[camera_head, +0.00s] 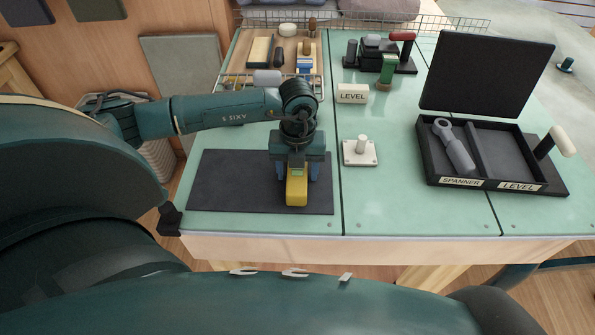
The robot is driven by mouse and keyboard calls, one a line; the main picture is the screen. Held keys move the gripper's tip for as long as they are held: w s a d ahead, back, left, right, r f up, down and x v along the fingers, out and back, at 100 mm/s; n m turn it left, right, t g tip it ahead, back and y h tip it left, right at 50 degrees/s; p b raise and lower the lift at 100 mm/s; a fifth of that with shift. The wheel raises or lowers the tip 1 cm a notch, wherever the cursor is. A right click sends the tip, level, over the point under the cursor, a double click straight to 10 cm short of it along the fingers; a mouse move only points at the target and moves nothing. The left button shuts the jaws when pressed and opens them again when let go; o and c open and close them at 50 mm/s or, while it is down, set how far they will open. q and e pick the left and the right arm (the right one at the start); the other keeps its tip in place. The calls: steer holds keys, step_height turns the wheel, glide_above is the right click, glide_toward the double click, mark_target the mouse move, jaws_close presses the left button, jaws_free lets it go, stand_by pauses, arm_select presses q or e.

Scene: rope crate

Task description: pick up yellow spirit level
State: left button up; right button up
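The yellow spirit level (297,192) is over the black mat (230,180) at the front left of the bench, its near end pointing at me and a green vial on top. My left gripper (298,172) points down over it, with one blue finger on each side of the level. I cannot tell whether the fingers press on it or whether it rests on the mat. The gripper hides its far part. My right gripper is not in view.
A black two-compartment case (430,165) with its lid up stands at right; a spanner (455,147) lies in its SPANNER side, and the LEVEL side is empty.

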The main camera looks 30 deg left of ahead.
arm_select(q)
steer(key=c, duration=1)
steer(key=shift+r, duration=0.15)
step_height(320, 180, up, 10)
steer(key=shift+f, duration=0.1)
